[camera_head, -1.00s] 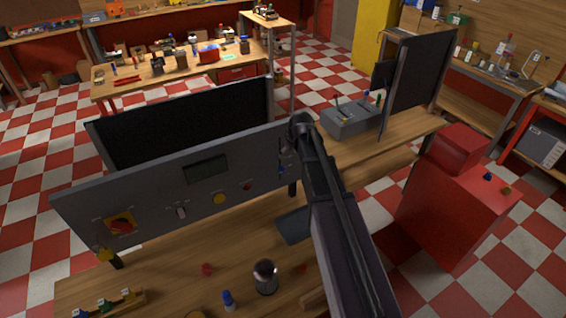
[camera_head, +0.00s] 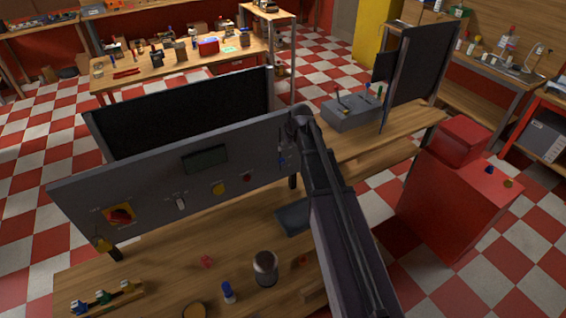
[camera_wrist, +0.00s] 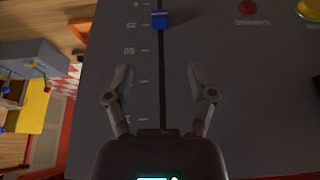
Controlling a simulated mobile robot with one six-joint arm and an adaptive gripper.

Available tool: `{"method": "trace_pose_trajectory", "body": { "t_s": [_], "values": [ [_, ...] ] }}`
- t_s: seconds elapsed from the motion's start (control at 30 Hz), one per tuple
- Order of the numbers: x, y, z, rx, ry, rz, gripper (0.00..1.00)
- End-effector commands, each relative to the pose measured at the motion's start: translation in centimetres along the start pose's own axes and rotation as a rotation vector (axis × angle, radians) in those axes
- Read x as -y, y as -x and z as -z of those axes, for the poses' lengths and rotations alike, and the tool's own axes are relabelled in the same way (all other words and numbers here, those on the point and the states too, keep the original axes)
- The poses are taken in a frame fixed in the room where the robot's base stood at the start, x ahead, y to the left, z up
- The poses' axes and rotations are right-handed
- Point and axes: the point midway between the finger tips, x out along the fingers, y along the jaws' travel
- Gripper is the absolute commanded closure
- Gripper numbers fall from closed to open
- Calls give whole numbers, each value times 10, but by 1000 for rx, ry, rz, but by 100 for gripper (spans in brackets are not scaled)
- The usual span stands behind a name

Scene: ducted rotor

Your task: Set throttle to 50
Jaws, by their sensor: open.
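The throttle slider has a blue knob (camera_wrist: 160,18) in a dark vertical slot, beside scale marks that read upside down in the wrist view. The knob sits near the mark that looks like 25, close to the 0 end. My gripper (camera_wrist: 160,72) is open, its fingers on either side of the slot, farther along the scale than the knob. Nothing is between the fingers. I cannot tell whether they touch the panel. In the head view the slider is at the right end of the grey control panel (camera_head: 150,185), mostly hidden by my arm, as is my gripper.
A grey lever box (camera_head: 352,112) stands farther right. Small items lie on the wooden bench below the panel.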

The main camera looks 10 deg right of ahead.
Motion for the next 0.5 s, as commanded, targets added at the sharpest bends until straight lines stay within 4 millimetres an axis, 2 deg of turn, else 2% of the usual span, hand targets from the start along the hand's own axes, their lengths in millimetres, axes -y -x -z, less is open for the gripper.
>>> {"method": "trace_pose_trajectory", "body": {
  "t_s": [0.03, 0.5],
  "values": [
    [0, -9, -1, 0, 0, 0, 29],
    [-1, -47, -1, 0, -1, 0, 29]
  ]
}}
